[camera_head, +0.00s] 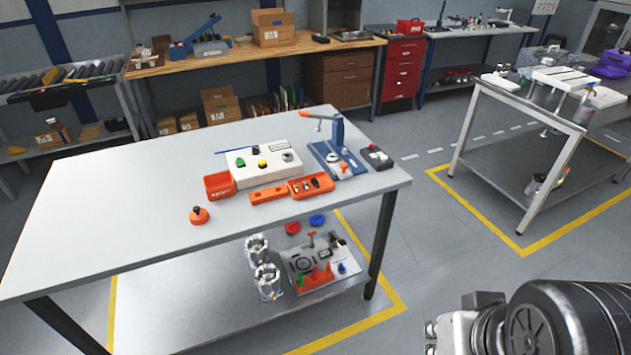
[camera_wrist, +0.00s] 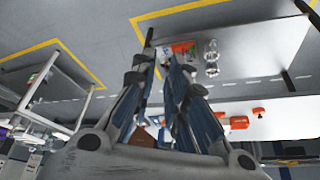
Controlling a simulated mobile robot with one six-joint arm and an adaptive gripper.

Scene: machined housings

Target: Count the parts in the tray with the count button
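A white control box (camera_head: 263,165) stands on the grey worktable (camera_head: 110,215). Its top carries a green button (camera_head: 240,162), a yellow button (camera_head: 262,164), a black knob and a small display. I cannot tell which is the count button, as labels are too small to read. An orange tray (camera_head: 311,185) in front of the box's right end holds a few small dark and pale parts. An empty-looking orange bin (camera_head: 219,185) stands left of it. My gripper (camera_wrist: 163,48) is open and empty, with a gap between its fingers, away from these things.
A blue toggle press (camera_head: 338,150) and a dark box (camera_head: 377,157) stand right of the control box. An orange puck with a black top (camera_head: 199,215) sits nearer the front. The lower shelf holds metal housings (camera_head: 268,281). Floor right of the table is clear.

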